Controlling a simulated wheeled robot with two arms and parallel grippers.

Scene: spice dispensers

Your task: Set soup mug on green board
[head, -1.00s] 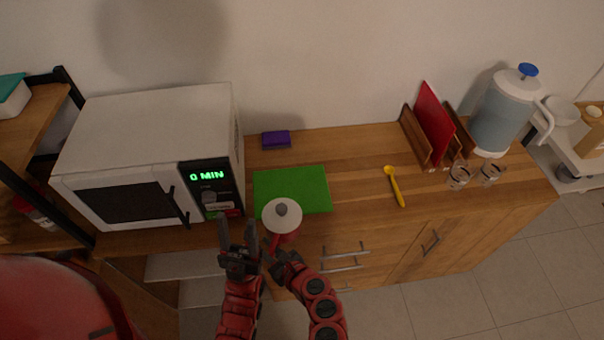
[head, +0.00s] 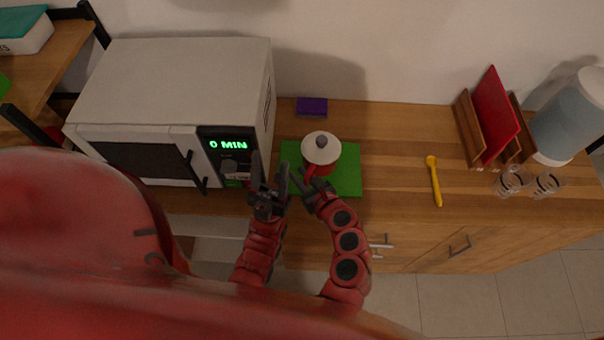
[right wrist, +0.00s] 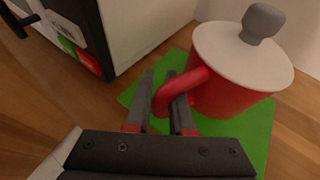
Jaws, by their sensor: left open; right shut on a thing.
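The soup mug (head: 321,154) is red with a white lid and a grey knob. In the head view it is over the green board (head: 348,180). In the right wrist view the mug (right wrist: 236,80) looks upright above the board (right wrist: 252,140); I cannot tell whether its base touches it. My right gripper (head: 309,184) is shut on the mug's red handle, which shows between its fingers in the right wrist view (right wrist: 168,100). My left gripper (head: 269,178) is open and empty, left of the mug, in front of the microwave.
A white microwave (head: 175,95) reading 0 MIN stands left of the board. A purple sponge (head: 311,106) lies behind it. A yellow spoon (head: 434,181), a wooden rack with a red board (head: 494,115) and glasses (head: 512,182) are to the right. Counter between board and spoon is clear.

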